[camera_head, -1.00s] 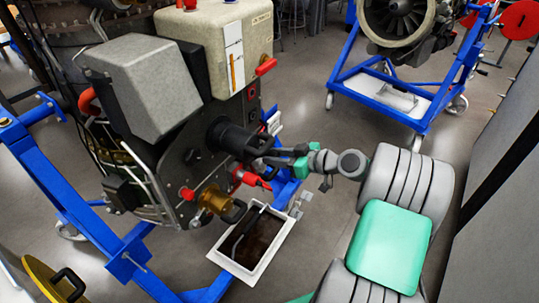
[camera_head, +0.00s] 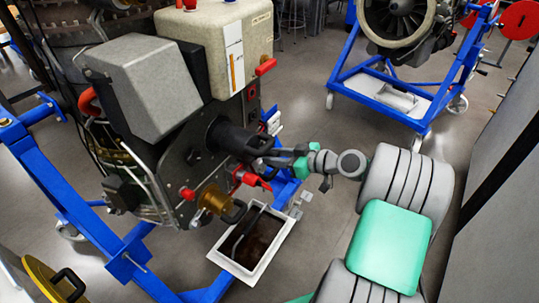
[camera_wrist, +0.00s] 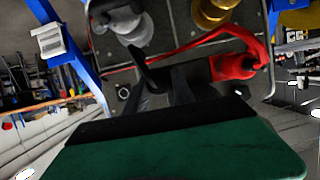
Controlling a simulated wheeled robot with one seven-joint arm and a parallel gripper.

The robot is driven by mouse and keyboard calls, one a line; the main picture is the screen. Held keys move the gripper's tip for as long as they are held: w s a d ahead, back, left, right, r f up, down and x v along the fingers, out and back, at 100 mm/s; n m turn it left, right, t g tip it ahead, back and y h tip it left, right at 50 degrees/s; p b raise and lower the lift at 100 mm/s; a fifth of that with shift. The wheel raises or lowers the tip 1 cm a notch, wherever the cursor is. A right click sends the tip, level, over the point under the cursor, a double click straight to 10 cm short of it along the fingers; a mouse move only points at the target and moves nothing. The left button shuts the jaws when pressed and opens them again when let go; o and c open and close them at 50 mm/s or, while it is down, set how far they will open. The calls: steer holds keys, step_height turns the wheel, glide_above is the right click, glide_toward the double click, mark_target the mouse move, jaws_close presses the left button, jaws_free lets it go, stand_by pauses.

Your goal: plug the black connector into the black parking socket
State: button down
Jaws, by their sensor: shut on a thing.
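The black connector (camera_head: 230,138) is a thick black cylinder with a handle, on the upper part of the dark panel (camera_head: 195,160). My gripper (camera_head: 274,156) is shut on its handle, to the right of the cylinder. The connector's front end lies against or very near the panel; I cannot tell how deep it sits. The black parking socket is not distinguishable, perhaps hidden behind the connector. In the wrist view my gripper's dark fingers (camera_wrist: 178,84) are around a black handle part (camera_wrist: 148,72), partly hidden by the green gripper body.
A red connector (camera_head: 250,179) and a brass connector (camera_head: 213,199) with a black handle are on the panel just below. A white-rimmed tray (camera_head: 284,238) stands beneath. The blue stand frame (camera_head: 285,187) is close by.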

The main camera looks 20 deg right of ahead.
stand_by(0.5)
steer(key=shift+s+d, duration=0.3)
steer(key=shift+s, duration=0.05)
steer(key=shift+s+d, duration=0.1)
steer(key=shift+s, duration=0.05)
steer(key=shift+s+d, duration=0.9)
steer(key=shift+s, duration=0.2)
steer(key=shift+s+d, duration=0.1)
steer(key=s+d+b, duration=0.1)
steer(key=s+d, duration=0.1)
steer(key=s, duration=0.1)
steer(key=shift+d, duration=0.15)
steer(key=shift+w, duration=0.1)
